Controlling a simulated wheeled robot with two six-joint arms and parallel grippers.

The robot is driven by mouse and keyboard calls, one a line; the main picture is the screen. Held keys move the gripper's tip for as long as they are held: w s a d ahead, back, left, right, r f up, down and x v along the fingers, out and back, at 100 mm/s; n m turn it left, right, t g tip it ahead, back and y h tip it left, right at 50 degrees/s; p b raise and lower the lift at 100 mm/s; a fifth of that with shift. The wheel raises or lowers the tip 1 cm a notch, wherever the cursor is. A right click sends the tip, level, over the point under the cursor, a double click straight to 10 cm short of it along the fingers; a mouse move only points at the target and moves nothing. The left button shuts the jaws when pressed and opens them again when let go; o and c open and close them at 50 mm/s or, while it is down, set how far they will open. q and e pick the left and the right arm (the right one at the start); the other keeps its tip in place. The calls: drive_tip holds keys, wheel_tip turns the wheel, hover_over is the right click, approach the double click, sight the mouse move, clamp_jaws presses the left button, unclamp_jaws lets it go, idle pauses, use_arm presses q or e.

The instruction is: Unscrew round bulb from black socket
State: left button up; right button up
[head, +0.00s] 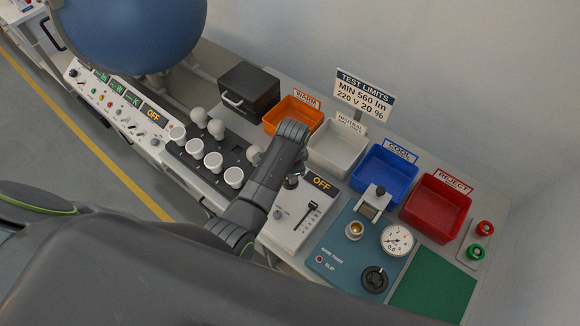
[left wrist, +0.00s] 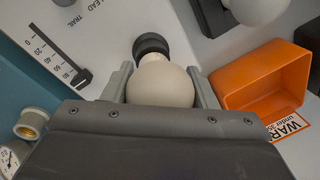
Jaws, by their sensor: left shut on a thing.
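The round bulb (left wrist: 160,88) is cream-white and sits between the two fingers of my left gripper (left wrist: 160,72) in the left wrist view. The fingers are shut on its globe, one at each side. Its narrow neck points at the black socket (left wrist: 151,43), and the two overlap in this view; I cannot tell how deep the base sits. In the head view the black socket (head: 291,182) shows on the white tester box (head: 288,229), just under my left arm. That arm hides the held bulb and the fingers there. My right gripper is not in view.
A black rack (head: 187,160) of several white bulbs stands left of the tester. Orange (head: 293,116), white (head: 337,147), blue (head: 383,173) and red (head: 436,207) bins line the back. A teal panel (head: 335,253) with a gauge (head: 397,240) lies to the right.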

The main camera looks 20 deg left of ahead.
use_arm(q)
drive_tip(key=n, duration=0.5)
drive_tip(key=shift+s+f+g, duration=0.15)
drive_tip(key=shift+s+g, duration=0.1)
drive_tip(key=shift+g, duration=0.15)
drive_tip(key=n, duration=0.5)
drive_tip(key=shift+s+n+g+y, duration=0.1)
drive_tip(key=shift+n+g+y, duration=0.2)
drive_tip(key=shift+n+y, duration=0.1)
drive_tip(key=o, duration=0.9)
drive_tip(key=shift+a, duration=0.1)
drive_tip(key=shift+c, duration=0.2)
